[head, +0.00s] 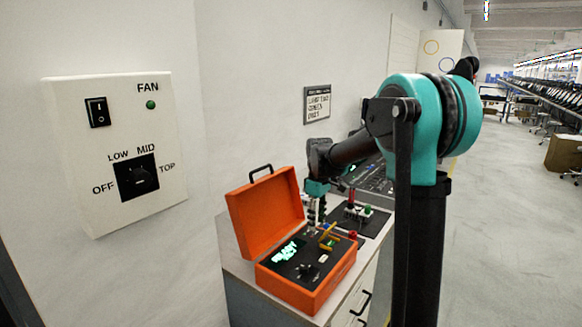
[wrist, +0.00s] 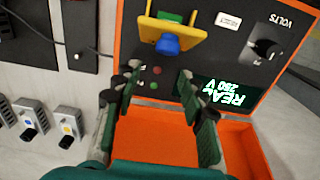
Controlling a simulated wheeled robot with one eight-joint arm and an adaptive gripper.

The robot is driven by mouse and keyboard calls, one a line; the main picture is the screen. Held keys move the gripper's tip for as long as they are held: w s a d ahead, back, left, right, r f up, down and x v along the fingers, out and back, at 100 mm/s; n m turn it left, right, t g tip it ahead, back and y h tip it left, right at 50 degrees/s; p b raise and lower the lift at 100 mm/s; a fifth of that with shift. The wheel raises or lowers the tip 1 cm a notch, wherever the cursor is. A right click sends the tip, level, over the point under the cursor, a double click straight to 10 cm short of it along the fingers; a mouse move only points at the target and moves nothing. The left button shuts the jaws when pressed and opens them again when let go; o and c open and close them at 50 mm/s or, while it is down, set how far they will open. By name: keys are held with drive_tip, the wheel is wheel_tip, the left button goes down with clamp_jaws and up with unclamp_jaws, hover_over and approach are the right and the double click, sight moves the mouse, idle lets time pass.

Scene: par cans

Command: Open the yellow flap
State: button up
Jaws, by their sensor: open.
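The yellow flap (head: 328,236) is on the dark panel of an open orange case (head: 310,293). In the wrist view the yellow flap (wrist: 148,29) shows at the top, with a blue knob-like part (wrist: 171,44) at its near edge and a bit of green behind it. It looks tilted up from the panel, but I cannot tell how far. My gripper (head: 315,220) is above the case, beside its raised lid. In the wrist view my gripper (wrist: 158,74) is open and empty, its fingers apart and short of the flap, pointing towards it.
The case's raised orange lid (head: 265,212) stands close to my gripper. A lit green display (wrist: 224,93) and a VOLTS knob (wrist: 264,48) are on the panel. The case stands on a cabinet (head: 243,287) by the wall. A fan control box (head: 118,150) hangs at left.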

idle(0.3)
wheel_tip(320, 180, up, 7)
idle(0.9)
